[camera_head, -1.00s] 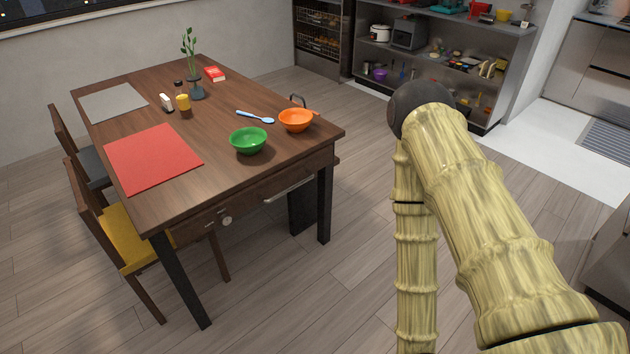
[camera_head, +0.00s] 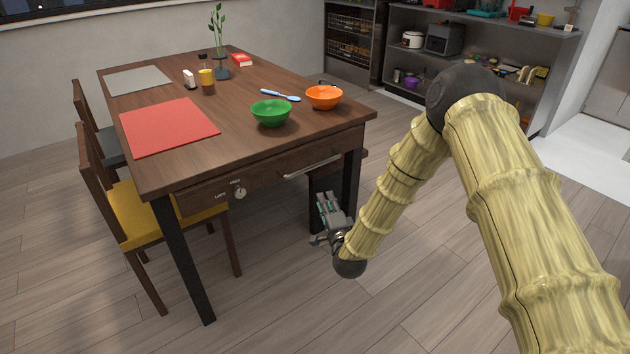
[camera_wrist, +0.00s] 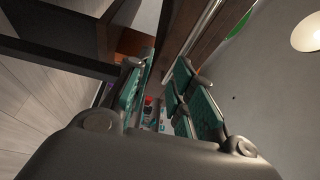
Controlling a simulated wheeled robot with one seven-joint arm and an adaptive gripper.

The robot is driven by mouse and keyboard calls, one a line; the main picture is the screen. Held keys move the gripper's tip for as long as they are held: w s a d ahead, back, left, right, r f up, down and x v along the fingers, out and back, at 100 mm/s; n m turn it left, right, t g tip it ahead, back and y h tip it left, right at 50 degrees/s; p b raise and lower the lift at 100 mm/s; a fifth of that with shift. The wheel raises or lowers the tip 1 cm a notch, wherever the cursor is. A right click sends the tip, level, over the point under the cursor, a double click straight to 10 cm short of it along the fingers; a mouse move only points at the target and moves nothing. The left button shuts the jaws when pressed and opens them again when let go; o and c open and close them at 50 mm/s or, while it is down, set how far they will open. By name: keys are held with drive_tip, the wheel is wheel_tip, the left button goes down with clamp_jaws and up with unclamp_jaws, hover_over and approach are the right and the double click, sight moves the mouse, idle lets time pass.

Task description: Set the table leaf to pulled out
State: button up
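The dark wooden table (camera_head: 245,135) stands left of centre in the head view. Its near end has a wooden front with a pale bar handle (camera_head: 312,167), a round knob (camera_head: 240,193) and small labels. Which part is the leaf is not clear; no pulled-out section shows. My gripper (camera_head: 327,203) is below the bar handle, in front of the table's right near leg, apart from the handle. In the wrist view its teal-padded fingers (camera_wrist: 167,90) stand apart with nothing clearly held. Wood of the table (camera_wrist: 215,40) and a pale bar show just beyond them.
A green bowl (camera_head: 271,112), an orange bowl (camera_head: 323,97) and a blue spoon (camera_head: 280,95) lie near the table's near end. A red mat (camera_head: 168,126) lies at left. A chair with a yellow seat (camera_head: 160,212) stands at the left side. The floor in front is clear.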

sight(315, 166)
drive_tip(key=shift+m+t, duration=0.7)
drive_tip(key=shift+t, duration=0.1)
drive_tip(key=r+x, duration=0.1)
drive_tip(key=x, duration=0.3)
drive_tip(key=b+x, duration=0.1)
drive_tip(key=x, duration=0.4)
drive_tip(key=r+b+x, duration=0.1)
drive_tip(key=x, duration=0.4)
drive_tip(key=shift+s+a+r, duration=0.2)
drive_tip(key=shift+s+r, duration=0.1)
drive_tip(key=shift+r, duration=0.05)
clamp_jaws()
